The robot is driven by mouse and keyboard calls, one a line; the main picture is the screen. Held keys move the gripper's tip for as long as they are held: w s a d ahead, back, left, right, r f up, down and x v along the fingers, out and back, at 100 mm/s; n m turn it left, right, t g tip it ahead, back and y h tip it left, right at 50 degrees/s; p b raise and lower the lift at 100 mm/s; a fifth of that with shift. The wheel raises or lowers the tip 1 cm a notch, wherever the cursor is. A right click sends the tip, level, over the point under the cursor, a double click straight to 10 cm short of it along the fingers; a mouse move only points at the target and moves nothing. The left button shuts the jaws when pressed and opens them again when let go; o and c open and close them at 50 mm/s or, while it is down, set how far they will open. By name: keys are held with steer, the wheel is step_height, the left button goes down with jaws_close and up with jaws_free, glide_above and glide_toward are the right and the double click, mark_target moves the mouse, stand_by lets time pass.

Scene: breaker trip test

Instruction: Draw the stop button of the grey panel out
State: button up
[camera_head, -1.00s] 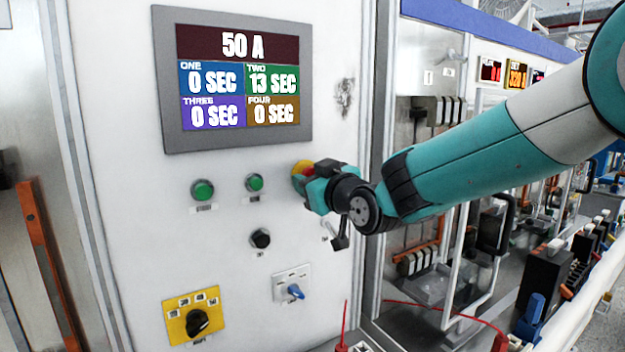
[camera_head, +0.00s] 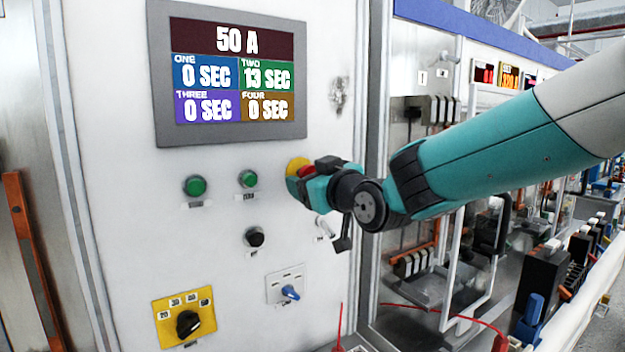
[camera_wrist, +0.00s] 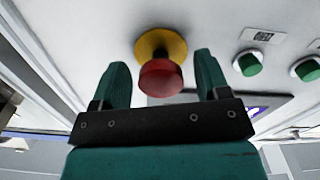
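The stop button is a red knob (camera_wrist: 160,77) on a round yellow base (camera_wrist: 160,44), on the front of the grey panel (camera_head: 110,190). In the head view its yellow base (camera_head: 296,165) shows, with the knob partly hidden by my gripper (camera_head: 306,178). In the wrist view my gripper (camera_wrist: 162,65) is open, with one finger on each side of the red knob. Gaps show between the knob and both fingers. I cannot tell how deep the fingertips reach past the knob.
The panel also carries a display (camera_head: 231,75), two green buttons (camera_head: 195,186), a black knob (camera_head: 255,237), a blue-handled switch (camera_head: 290,292) and a yellow rotary switch (camera_head: 187,322). Open cabinets with breakers (camera_head: 545,280) stand to the right, behind my arm.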

steer(key=b+v, duration=0.7)
steer(key=v, duration=1)
steer(key=shift+d, duration=0.2)
steer(key=shift+s, duration=0.15)
steer(key=s+d+f+m+g+h, duration=0.1)
steer(key=s+d+f+g+h, duration=0.2)
steer(key=s+f+g, duration=0.4)
steer(key=s+d+f+m+g+h, duration=0.1)
steer(key=s+d+f+g, duration=0.3)
steer(key=s+f+g, duration=0.4)
steer(key=s+f+h, duration=0.1)
steer(key=s+f, duration=0.4)
steer(key=f, duration=0.1)
steer(key=shift+s+f+m+h, duration=0.2)
steer(key=shift+s+m+h, duration=0.1)
steer(key=shift+m+h, duration=0.1)
